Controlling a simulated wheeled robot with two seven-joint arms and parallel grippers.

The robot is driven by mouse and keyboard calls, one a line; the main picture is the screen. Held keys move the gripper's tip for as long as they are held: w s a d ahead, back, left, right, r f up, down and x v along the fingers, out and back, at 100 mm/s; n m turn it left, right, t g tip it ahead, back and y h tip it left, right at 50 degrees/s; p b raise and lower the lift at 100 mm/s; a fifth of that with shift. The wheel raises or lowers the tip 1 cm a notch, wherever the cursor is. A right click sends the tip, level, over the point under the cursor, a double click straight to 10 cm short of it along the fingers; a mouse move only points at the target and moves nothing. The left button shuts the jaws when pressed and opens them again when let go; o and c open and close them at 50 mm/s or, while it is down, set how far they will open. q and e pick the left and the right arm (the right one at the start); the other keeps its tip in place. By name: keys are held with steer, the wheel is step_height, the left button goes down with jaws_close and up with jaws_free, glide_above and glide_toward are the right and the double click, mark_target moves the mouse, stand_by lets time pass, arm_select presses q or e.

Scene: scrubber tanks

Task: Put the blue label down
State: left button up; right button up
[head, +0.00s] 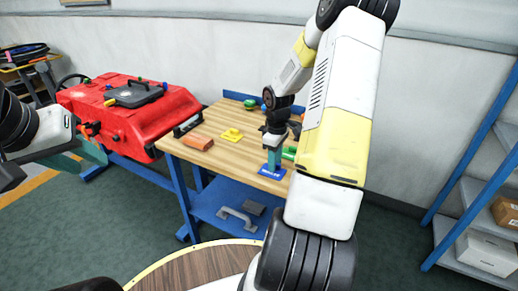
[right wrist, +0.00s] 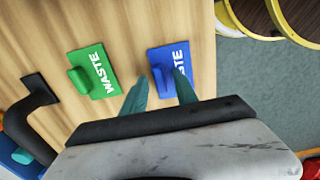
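The blue label (head: 272,171), with white lettering and a raised grip block, lies flat on the front edge of the wooden bench top. It also shows in the right wrist view (right wrist: 182,58). My right gripper (head: 273,157) is directly above it. In the right wrist view its two teal fingers (right wrist: 158,82) are spread, with the label's grip block between their tips and a gap showing around it. My left gripper (head: 80,153) is at the left, before the red machine, with its teal fingers apart and nothing between them.
A green label (right wrist: 92,70) lies beside the blue one; a black curved handle (right wrist: 35,110) is further left. On the bench (head: 213,157) are a yellow piece (head: 231,135) and an orange block (head: 197,141). The red machine (head: 130,105) stands left, blue shelving (head: 470,190) right.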

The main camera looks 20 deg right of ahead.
steer(key=shift+r, duration=0.1)
step_height(320, 180, up, 12)
steer(key=s+a+r+m+t, duration=0.25)
steer(key=s+a+r, duration=0.35)
steer(key=a+r, duration=0.4)
steer(key=s+a+r+m+t+y, duration=0.1)
steer(key=s+a+r+m+t, duration=0.1)
steer(key=s, duration=0.4)
steer(key=s+a+r+m+t+y, duration=0.1)
steer(key=s+a+r+m, duration=0.2)
steer(key=s+a, duration=0.3)
steer(key=shift+s+r+t, duration=0.35)
steer(key=shift+s+r, duration=0.25)
steer(key=shift+r, duration=0.05)
